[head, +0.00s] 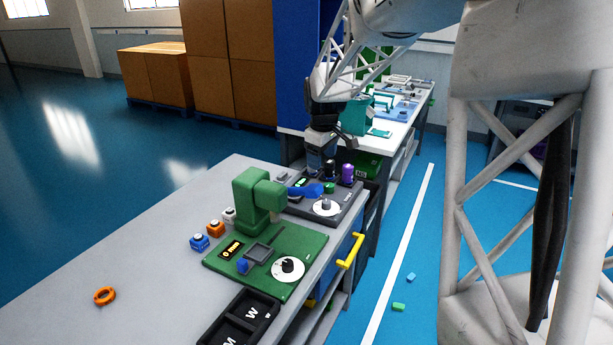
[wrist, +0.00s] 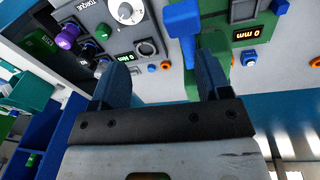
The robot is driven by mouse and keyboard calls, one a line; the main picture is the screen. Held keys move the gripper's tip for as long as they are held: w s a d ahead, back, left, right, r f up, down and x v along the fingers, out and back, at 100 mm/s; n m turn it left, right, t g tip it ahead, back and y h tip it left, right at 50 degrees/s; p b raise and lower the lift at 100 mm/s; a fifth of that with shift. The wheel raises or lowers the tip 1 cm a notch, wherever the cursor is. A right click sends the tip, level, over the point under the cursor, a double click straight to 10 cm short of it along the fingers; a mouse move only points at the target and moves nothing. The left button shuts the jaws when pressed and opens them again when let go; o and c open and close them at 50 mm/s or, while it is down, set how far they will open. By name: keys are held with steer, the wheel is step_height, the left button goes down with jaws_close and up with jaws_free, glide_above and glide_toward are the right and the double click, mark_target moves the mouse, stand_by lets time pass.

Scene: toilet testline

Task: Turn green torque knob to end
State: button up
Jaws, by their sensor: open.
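The green torque knob (head: 328,188) sits on a dark grey panel (head: 350,200) at the far end of the bench. It also shows in the wrist view (wrist: 103,31), beside the TORQUE label and to the left of my left finger. My gripper (head: 318,166) is above the panel's far side, its fingers pointing down. In the wrist view my gripper (wrist: 161,62) is open, with nothing held between its blue fingers. The knob stands outside the jaws. I cannot tell how far the knob is turned.
A purple knob (head: 347,173) and a white dial (head: 326,207) are on the same panel. A green machine (head: 257,197) with a blue part (head: 307,190) stands close by. The bench's near left is mostly clear.

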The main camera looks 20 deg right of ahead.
steer(key=w+d+f+n, duration=0.1)
steer(key=w+d+f, duration=0.25)
steer(key=w, duration=0.25)
steer(key=w+d+f+n, duration=0.1)
steer(key=w+d+f, duration=0.1)
steer(key=w+f, duration=0.25)
steer(key=n, duration=0.3)
glide_above(329, 184)
steer(key=shift+g, duration=0.4)
steer(key=f, duration=0.9)
steer(key=shift+s+a+f, duration=0.15)
steer(key=shift+s+f, duration=0.15)
steer(key=shift+f, duration=0.05)
steer(key=shift+f, duration=0.15)
steer(key=shift+w+f, duration=0.15)
steer(key=shift+f, duration=3.6)
steer(key=c, duration=0.9)
